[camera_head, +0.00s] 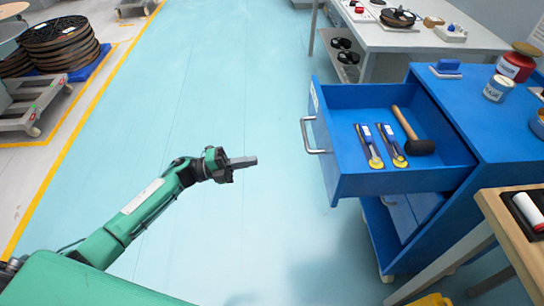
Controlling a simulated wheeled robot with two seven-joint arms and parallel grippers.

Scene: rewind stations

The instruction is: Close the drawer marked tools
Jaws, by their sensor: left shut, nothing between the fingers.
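A blue drawer (345,185) stands pulled out of the blue cabinet (490,125) on the right. Its silver bar handle (308,136) is on the front, facing left. Inside lie a mallet (412,135) with a wooden handle and two yellow-and-blue tools (370,150). A small pale label shows on the drawer front, but I cannot read it. My left gripper (250,161) is shut and empty, pointing right, in the open space left of the drawer and apart from the handle. My right gripper is not in view.
A white-topped workbench (400,38) stands behind the cabinet. A wooden-edged table (490,210) stands at the lower right, close to the cabinet. Jars, including a red one (516,67), stand on the cabinet top. Stacked reels (60,45) are at the far left. The floor between is clear.

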